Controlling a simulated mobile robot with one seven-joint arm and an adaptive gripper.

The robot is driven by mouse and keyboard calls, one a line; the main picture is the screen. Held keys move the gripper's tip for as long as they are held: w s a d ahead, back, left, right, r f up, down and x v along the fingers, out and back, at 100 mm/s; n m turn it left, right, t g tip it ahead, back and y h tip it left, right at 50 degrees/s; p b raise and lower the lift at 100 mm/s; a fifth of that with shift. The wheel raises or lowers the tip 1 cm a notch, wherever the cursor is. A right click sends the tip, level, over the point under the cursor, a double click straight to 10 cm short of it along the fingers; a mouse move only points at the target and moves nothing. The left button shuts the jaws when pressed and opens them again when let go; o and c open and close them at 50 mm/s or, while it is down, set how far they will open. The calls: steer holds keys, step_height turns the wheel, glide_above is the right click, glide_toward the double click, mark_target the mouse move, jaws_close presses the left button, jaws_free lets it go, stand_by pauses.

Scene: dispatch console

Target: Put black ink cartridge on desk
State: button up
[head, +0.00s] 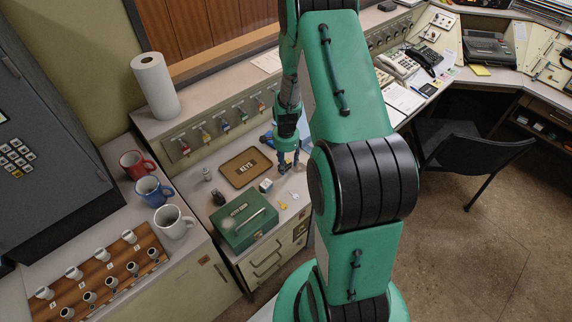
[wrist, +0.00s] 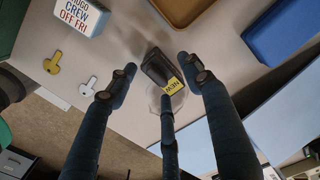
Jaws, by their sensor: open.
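A small black block with a yellow label, which looks like the black ink cartridge (wrist: 158,70), shows in the wrist view between my gripper's fingers. It sits tilted in the picture over the pale counter top, and a faint clear round thing (wrist: 153,97) shows beside it. My gripper (wrist: 156,74) is open around it, with one finger to each side and a third below; I cannot tell if any finger touches it. In the head view my gripper (head: 288,167) is low over the counter (head: 212,176), right of the keys tray. The cartridge cannot be made out there.
The brown keys tray (head: 245,168), a white lettered cube (head: 266,185), key tags (head: 283,205), a green box (head: 245,226) and a blue object (wrist: 290,30) lie close by. Mugs (head: 174,222) stand left. A black chair (head: 465,150) and the phone desk (head: 440,75) are at right.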

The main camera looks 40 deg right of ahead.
step_height(320, 180, up, 11)
steer(key=p, duration=0.1)
steer(key=shift+p, duration=0.4)
steer(key=shift+r, duration=0.1)
stand_by(0.4)
step_height(320, 180, up, 13)
steer(key=n+t, duration=0.1)
steer(key=n, duration=0.3)
glide_above(286, 164)
steer(key=a, duration=0.7)
steer(key=s+a+r+n+t, duration=0.1)
steer(key=s+a+r+n, duration=0.1)
steer(key=a+r, duration=0.4)
steer(key=s+a+r+n+t, duration=0.15)
steer(key=a+r, duration=0.25)
steer(key=r, duration=0.4)
steer(key=s+a+r+n+t, duration=0.1)
steer(key=s+a+r+n, duration=0.4)
steer(key=s, duration=0.4)
steer(key=s+a+r+n+t, duration=0.1)
steer(key=s+a+r+n, duration=0.4)
steer(key=s+a+r, duration=0.2)
steer(key=s+a, duration=0.2)
steer(key=s, duration=0.1)
steer(key=shift+r, duration=0.2)
steer(key=shift+f+n, duration=0.1)
steer(key=shift+n, duration=0.15)
